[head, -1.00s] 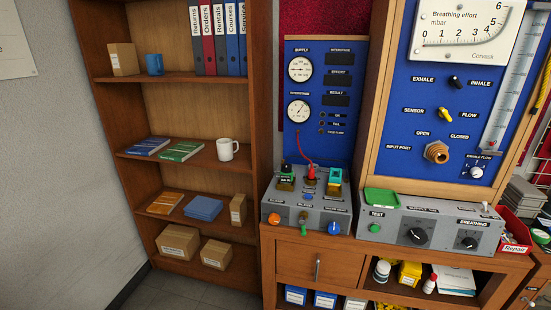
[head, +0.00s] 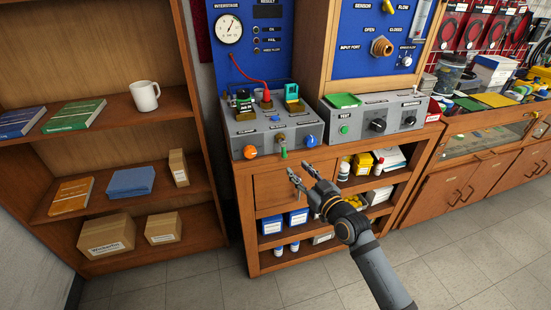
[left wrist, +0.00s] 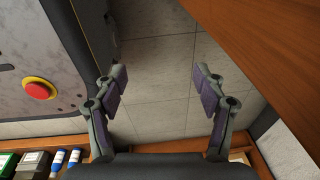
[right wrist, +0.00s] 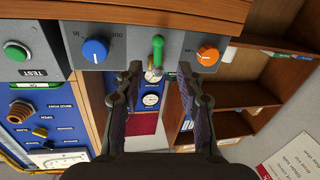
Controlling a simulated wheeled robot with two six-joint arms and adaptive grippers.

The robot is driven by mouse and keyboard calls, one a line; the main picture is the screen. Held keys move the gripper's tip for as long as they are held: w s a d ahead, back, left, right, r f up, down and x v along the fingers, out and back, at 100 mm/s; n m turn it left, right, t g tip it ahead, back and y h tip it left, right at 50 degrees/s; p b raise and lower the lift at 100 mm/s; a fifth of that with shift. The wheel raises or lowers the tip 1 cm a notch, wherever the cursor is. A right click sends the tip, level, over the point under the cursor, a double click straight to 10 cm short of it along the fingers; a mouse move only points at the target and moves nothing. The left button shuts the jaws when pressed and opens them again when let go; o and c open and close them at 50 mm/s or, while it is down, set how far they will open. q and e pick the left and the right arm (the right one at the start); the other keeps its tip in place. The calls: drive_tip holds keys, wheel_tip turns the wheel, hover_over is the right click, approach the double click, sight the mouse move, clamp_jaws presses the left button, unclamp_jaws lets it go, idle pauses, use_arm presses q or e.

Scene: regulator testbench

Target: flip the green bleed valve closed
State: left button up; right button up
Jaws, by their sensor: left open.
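The green bleed valve (head: 284,153) is a small lever on the front face of the grey regulator box (head: 262,142), between an orange knob and a blue knob. It also shows in the right wrist view (right wrist: 158,46), where the picture is upside down. My right gripper (head: 292,176) is in front of the cabinet, below and close to the lever. In the right wrist view its fingers (right wrist: 159,72) are apart, with the lever showing between their tips; I see no contact. My left gripper (left wrist: 160,78) is open and empty over the floor, outside the head view.
The orange knob (head: 250,152) and blue knob (head: 311,141) flank the lever closely. The test box (head: 365,120) stands to the right. A wooden shelf (head: 200,205) stands to the left. A red button (left wrist: 39,90) shows in the left wrist view. The floor in front is clear.

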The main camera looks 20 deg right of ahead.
sight(285, 153)
use_arm(q)
drive_tip(key=shift+s+d+f+b, duration=0.35)
drive_tip(key=shift+d+f, duration=0.1)
drive_tip(key=shift+d, duration=0.15)
use_arm(e)
drive_tip(key=x, duration=1)
drive_tip(key=shift+w+r, duration=0.2)
drive_tip(key=shift+r, duration=0.2)
clamp_jaws()
